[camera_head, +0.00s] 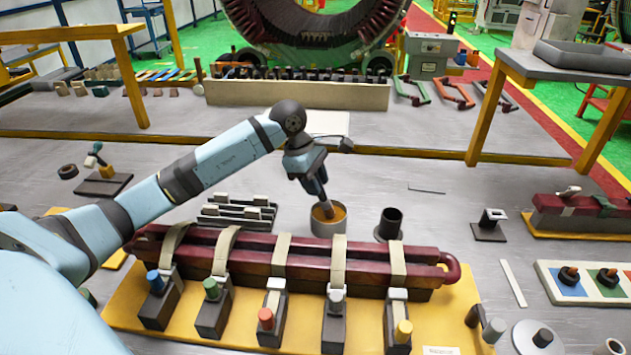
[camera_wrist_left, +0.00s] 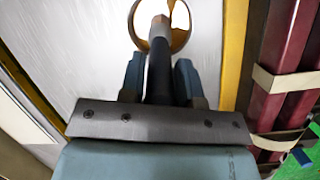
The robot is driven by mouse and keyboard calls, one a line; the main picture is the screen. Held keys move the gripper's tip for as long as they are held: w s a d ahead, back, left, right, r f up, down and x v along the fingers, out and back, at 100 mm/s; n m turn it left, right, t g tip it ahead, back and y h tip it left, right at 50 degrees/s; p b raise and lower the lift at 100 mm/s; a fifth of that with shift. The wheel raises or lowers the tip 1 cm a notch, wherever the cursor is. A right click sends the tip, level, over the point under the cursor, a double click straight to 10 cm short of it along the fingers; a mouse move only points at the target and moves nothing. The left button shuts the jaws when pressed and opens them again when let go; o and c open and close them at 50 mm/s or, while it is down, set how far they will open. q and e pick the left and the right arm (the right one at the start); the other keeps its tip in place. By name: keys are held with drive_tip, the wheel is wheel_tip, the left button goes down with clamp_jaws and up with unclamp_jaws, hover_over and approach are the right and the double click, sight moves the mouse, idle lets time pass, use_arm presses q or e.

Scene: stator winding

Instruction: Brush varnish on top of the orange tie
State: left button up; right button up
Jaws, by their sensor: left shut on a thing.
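My left gripper (camera_head: 313,178) is shut on a brush (camera_head: 326,206) with a dark handle. The brush points down into a grey pot of amber varnish (camera_head: 328,227). In the left wrist view the brush handle (camera_wrist_left: 159,70) runs between the fingers (camera_wrist_left: 160,78) to the pot's round mouth (camera_wrist_left: 177,45). The band (camera_head: 281,252) above the orange-red knob (camera_head: 266,318) is the middle one; the bands themselves look pale. My right gripper is out of view.
The coil rests on a yellow board (camera_head: 185,335) with several dark clamp blocks. A dark open cylinder (camera_head: 390,223) stands right of the pot. A slotted rack (camera_head: 238,212) stands left of it. The grey tabletop right of the cylinder is mostly clear.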

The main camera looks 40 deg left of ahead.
use_arm(q)
drive_tip(key=shift+f, duration=0.1)
idle(0.5)
idle(0.5)
drive_tip(key=shift+r, duration=0.7)
drive_tip(key=shift+r+p, duration=1.2)
drive_tip(key=shift+r, duration=0.9)
drive_tip(key=shift+r+p, duration=0.3)
drive_tip(key=shift+r, duration=0.45)
